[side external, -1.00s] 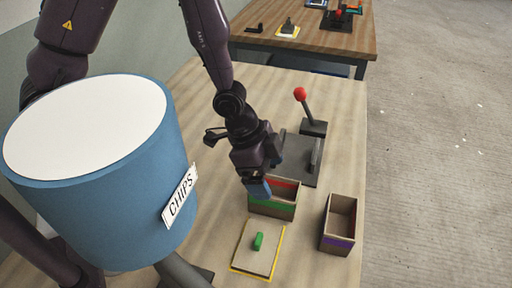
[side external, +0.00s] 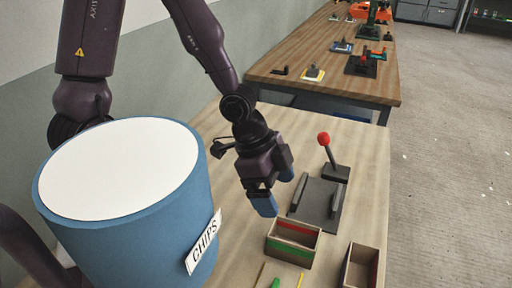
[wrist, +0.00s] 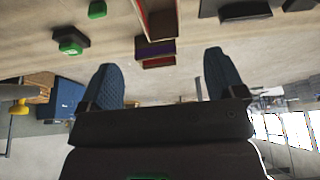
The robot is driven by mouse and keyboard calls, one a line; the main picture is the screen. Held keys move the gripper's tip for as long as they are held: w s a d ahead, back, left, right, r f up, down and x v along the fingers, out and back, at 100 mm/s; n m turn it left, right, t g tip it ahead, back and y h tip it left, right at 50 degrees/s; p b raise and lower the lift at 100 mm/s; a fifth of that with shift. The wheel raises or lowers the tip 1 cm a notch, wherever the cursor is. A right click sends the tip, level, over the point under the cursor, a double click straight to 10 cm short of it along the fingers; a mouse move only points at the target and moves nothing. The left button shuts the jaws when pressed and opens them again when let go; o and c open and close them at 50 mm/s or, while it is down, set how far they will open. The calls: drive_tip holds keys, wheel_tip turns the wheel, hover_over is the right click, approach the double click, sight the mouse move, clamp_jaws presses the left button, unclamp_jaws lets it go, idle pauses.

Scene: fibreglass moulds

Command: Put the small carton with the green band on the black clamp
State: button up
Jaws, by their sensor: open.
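The small carton with the green band (side external: 290,252) stands open-topped on the table in the side view, red along its inside. The black clamp (side external: 318,203), a dark plate with raised bars, lies just behind it. A red-knobbed lever (side external: 326,150) rises at the clamp's far end. My gripper (side external: 275,189) is open and empty, above and behind the carton, left of the clamp. In the wrist view my gripper's blue fingers (wrist: 163,84) are spread with nothing between them. A carton with a purple band (wrist: 156,50) shows beyond them there.
The purple-banded carton (side external: 360,268) is cut off at the lower right of the side view. A yellow-edged board with a green piece (side external: 275,284) lies at the bottom edge. A large blue drum labelled CHIPS (side external: 150,215) fills the left. Another wooden table (side external: 300,75) stands behind.

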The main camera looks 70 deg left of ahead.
drive_tip(key=s+a+r+n+t+y, duration=0.1)
drive_tip(key=s+a+r+n+y, duration=0.2)
drive_tip(key=r, duration=1)
drive_tip(key=a+n+y, duration=0.2)
drive_tip(key=a+n, duration=0.1)
drive_tip(key=a, duration=0.2)
drive_tip(key=shift+a+r+t, duration=0.2)
drive_tip(key=shift+r+t, duration=0.1)
drive_tip(key=shift+r, duration=0.1)
drive_tip(key=shift+o, duration=0.4)
drive_tip(key=s+r+n+h, duration=0.1)
drive_tip(key=s+r+n, duration=0.2)
drive_tip(key=s+r, duration=0.2)
drive_tip(key=shift+s+d+r+t+h, duration=0.2)
drive_tip(key=shift+r+t+h, duration=0.2)
drive_tip(key=shift+r, duration=0.15)
